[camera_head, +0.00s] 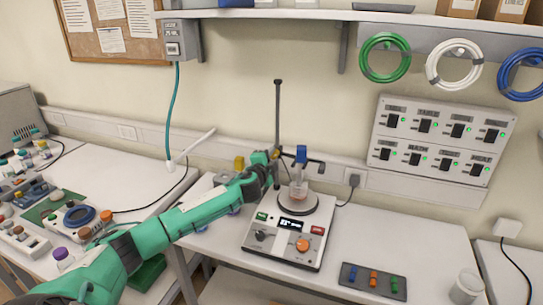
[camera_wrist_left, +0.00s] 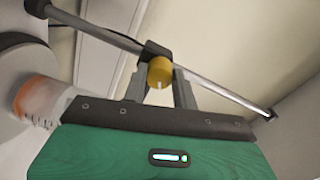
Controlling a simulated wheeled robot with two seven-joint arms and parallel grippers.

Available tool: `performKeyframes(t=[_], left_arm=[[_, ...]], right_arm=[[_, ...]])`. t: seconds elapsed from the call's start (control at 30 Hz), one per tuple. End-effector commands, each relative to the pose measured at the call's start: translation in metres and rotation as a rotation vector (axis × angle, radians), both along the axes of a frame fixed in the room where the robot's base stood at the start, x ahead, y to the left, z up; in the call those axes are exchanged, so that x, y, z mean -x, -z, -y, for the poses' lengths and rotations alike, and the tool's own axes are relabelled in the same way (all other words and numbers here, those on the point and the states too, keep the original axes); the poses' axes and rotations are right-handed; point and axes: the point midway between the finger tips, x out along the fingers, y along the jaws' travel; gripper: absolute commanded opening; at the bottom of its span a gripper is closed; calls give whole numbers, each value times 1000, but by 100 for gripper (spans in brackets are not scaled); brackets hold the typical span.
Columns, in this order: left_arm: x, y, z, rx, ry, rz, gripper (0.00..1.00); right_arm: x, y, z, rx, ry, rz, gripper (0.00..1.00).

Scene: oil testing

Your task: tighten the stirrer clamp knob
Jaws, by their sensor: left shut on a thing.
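The yellow stirrer clamp knob (camera_wrist_left: 160,72) shows in the left wrist view, on a dark clamp block (camera_wrist_left: 155,48) around a metal rod (camera_wrist_left: 220,88). My left gripper (camera_wrist_left: 160,84) is shut on the knob, one finger on each side. A beaker with orange liquid stands on the round plate of the stirrer (camera_head: 288,244); the beaker also shows in the left wrist view (camera_wrist_left: 36,98). My right gripper is not in view.
A blue-topped part (camera_head: 301,154) hangs above the beaker. A dark tray with small coloured pieces (camera_head: 373,281) and a white cup (camera_head: 467,286) are at the front right. A switch panel (camera_head: 440,140) is on the wall. Bare table lies right of the stirrer.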

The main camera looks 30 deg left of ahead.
Motion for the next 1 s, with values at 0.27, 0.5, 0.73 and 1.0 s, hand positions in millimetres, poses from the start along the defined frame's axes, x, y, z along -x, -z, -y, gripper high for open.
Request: performKeyframes(t=[0.27,0.5,0.73,1.0], left_arm=[[0,0,1,-232,0,-57,5],[0,0,1,-379,1,-92,5],[0,1,1,-455,2,-111,5],[0,2,1,-482,2,-117,5]], right_arm=[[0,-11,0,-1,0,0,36],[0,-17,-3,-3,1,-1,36],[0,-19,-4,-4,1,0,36],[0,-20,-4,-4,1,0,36]])
